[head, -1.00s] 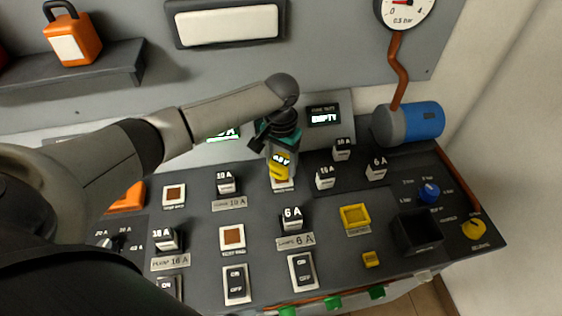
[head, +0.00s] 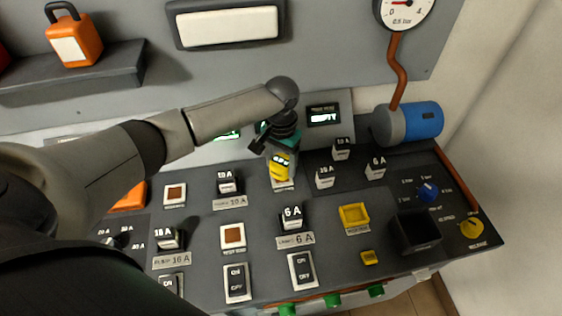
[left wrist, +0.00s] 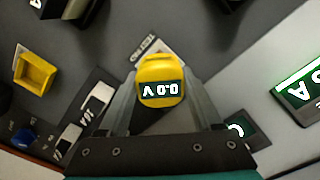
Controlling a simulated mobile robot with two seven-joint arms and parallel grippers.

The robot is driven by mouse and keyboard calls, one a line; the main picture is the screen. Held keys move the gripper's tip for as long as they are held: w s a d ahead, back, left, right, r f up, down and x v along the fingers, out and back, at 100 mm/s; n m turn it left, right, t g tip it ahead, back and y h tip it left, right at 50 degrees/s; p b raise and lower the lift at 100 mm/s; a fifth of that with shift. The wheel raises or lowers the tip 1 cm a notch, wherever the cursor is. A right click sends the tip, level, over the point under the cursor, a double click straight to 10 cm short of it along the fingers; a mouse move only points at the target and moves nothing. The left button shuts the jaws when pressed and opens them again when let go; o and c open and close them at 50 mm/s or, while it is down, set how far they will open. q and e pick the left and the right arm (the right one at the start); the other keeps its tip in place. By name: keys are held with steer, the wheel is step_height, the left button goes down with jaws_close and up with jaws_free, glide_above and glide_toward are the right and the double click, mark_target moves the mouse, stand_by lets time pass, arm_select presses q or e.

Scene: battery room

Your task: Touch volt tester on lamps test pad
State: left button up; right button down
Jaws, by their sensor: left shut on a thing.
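My left gripper (head: 276,146) is shut on the yellow volt tester (head: 281,165). In the left wrist view the tester (left wrist: 160,82) sits between the fingers, and its display reads 0.0 V upside down. In the head view the tester is over a white-edged test pad (head: 283,185), in the column of the "LAMPS 6 A" label (head: 294,240) and its 6 A fuse (head: 291,218). The tester hides most of this pad. I cannot tell whether its tip touches. My right gripper is not in view.
Other test pads (head: 174,195) and (head: 232,236) lie to the left. A yellow tray (head: 354,217) and a black open box (head: 414,233) are at right. A display (head: 323,115) stands behind.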

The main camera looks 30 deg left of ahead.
arm_select(q)
steer(key=shift+f, duration=0.4)
stand_by(0.3)
steer(key=shift+s+f+p, duration=0.15)
steer(key=shift+f+p, duration=0.05)
steer(key=shift+p, duration=0.1)
stand_by(1.9)
steer(key=shift+r, duration=0.1)
step_height(320, 180, up, 7)
steer(key=p, duration=0.8)
steer(key=shift+r+p, duration=0.1)
steer(key=shift+p, duration=0.3)
steer(key=shift+w, duration=0.2)
